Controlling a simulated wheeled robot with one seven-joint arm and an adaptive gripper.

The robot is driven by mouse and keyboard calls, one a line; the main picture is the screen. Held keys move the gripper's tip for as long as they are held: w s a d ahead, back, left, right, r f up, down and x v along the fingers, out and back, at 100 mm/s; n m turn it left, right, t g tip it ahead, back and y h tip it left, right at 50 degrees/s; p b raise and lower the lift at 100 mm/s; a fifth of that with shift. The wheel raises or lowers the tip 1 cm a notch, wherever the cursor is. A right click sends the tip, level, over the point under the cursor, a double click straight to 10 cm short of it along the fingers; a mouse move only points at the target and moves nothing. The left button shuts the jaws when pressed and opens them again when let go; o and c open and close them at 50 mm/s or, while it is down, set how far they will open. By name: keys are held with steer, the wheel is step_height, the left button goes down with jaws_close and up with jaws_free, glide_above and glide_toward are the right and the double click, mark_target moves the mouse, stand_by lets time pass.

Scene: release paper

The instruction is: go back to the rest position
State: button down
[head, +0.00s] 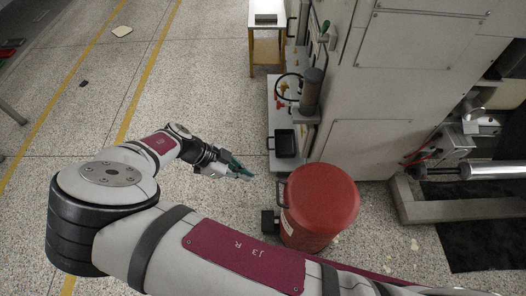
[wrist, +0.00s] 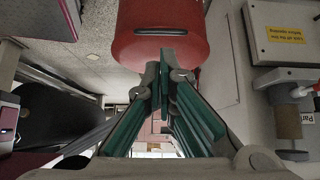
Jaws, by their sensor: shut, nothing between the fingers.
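My gripper (head: 243,172) shows in the head view at the end of my outstretched arm, over the speckled floor. It is to the left of a red bin (head: 324,203) and a little apart from it in that view. In the wrist view my gripper (wrist: 166,58) has its green-padded fingers brought together at the tips, with nothing held. The red bin (wrist: 160,30) fills the upper middle of the wrist view, beyond the fingertips.
A large grey machine cabinet (head: 365,145) stands behind the bin. A black tray (head: 285,143) sits at its left side. A small wooden table (head: 266,45) stands farther back. A metal frame (head: 455,207) lies at the right. The floor (head: 200,75) at the left is mostly clear.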

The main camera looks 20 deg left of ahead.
steer(key=shift+r, duration=0.1)
steer(key=w+d+r+n+g+y, duration=0.1)
steer(key=d+r+n+g+y, duration=0.1)
steer(key=d+r, duration=0.6)
steer(key=w+d+r+n+g+y, duration=0.1)
steer(key=d+r+g+y, duration=0.2)
steer(key=r, duration=0.8)
steer(key=w+d+r+n+g+y, duration=0.1)
steer(key=d+r+n+y, duration=0.1)
steer(key=d+r, duration=0.65)
steer(key=s+d+r+n+t+y, duration=0.2)
steer(key=s+d+r+n, duration=0.3)
steer(key=s+d+r, duration=0.45)
steer(key=s+d+r+n+t+h, duration=0.1)
steer(key=s+d+r+n+t, duration=0.25)
steer(key=s+d, duration=0.5)
step_height(320, 180, up, 15)
steer(key=s+n+t+p, duration=0.1)
steer(key=s+t+p, duration=0.1)
steer(key=p, duration=1.1)
steer(key=shift+a+f+p, duration=0.2)
steer(key=shift+a+p, duration=0.15)
steer(key=shift+a, duration=0.1)
